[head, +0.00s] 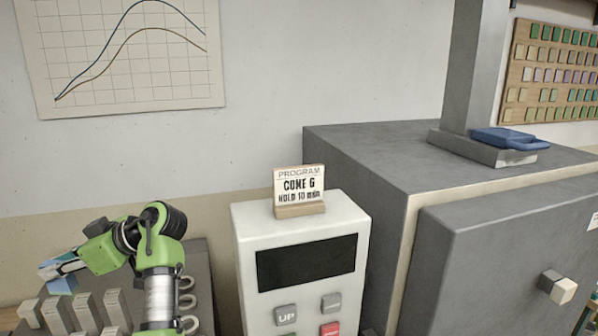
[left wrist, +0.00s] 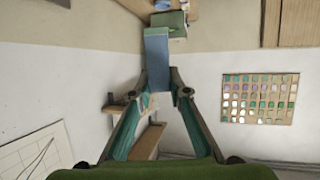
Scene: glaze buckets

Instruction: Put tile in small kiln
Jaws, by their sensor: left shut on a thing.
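My left gripper (head: 60,268) is at the lower left of the head view and is shut on a blue tile (head: 62,285). In the left wrist view the fingers (left wrist: 158,92) close on both sides of the tile (left wrist: 157,60), which sticks out beyond them. My right gripper is not in view.
A white controller (head: 300,225) with a dark screen and a program card (head: 299,190) stands left of the grey kiln. Several grey blocks (head: 85,310) and rings (head: 187,300) lie below my left arm. A blue object (head: 508,138) rests on the kiln.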

